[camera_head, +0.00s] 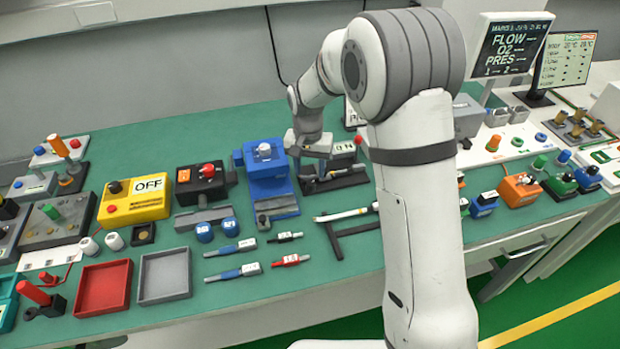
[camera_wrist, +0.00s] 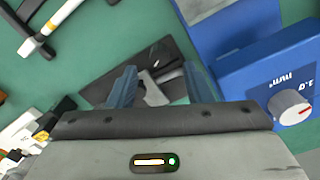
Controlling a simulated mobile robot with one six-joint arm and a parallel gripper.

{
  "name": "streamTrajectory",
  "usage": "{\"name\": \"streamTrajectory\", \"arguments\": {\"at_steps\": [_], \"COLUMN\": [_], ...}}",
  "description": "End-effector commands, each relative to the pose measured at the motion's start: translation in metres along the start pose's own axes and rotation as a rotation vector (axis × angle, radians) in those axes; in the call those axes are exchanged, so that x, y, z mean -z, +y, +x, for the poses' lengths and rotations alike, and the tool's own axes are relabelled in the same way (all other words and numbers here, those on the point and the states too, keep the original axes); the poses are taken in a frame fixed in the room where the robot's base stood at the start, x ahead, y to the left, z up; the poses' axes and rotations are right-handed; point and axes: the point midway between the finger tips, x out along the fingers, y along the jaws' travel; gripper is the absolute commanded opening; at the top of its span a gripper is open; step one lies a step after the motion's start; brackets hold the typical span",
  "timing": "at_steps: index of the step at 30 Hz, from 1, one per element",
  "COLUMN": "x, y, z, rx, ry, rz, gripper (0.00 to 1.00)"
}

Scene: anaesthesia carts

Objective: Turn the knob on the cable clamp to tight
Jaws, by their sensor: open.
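A low black base (camera_head: 338,183) with a grey metal piece on it stands right of the blue device. I take it for the cable clamp, but cannot be sure. In the wrist view the same dark base (camera_wrist: 112,92) lies beyond my fingers, with the grey piece (camera_wrist: 158,84) between them. My gripper (camera_wrist: 160,72) is open, with nothing held between its two blue-grey fingers. In the head view my gripper (camera_head: 308,152) hangs above the base's left end, beside the blue device. I cannot make out the clamp's knob or its setting; my gripper partly covers it.
The blue device (camera_head: 268,172) with a pale knob stands close on the left; in the wrist view it (camera_wrist: 262,80) is at the right. A black stand with a white tool (camera_head: 345,215) lies in front.

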Motion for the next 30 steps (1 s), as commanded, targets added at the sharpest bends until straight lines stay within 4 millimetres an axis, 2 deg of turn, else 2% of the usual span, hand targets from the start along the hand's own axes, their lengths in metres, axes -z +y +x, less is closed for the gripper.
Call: {"name": "streamTrajectory", "arguments": {"at_steps": [3, 6, 20, 23, 26, 30], "x": [0.000, 0.000, -0.002, -0.010, -0.026, -0.062], "y": [-0.001, 0.000, 0.005, 0.021, 0.049, 0.096], "z": [-0.017, -0.026, -0.036, -0.051, -0.076, -0.110], "rx": [0.002, 0.000, 0.004, 0.013, 0.027, 0.046], "ry": [0.003, 0.000, 0.005, 0.019, 0.043, 0.088], "rz": [0.000, 0.000, -0.002, -0.009, -0.025, -0.056], "gripper": [0.46, 0.46, 0.46, 0.46, 0.46, 0.46]}}
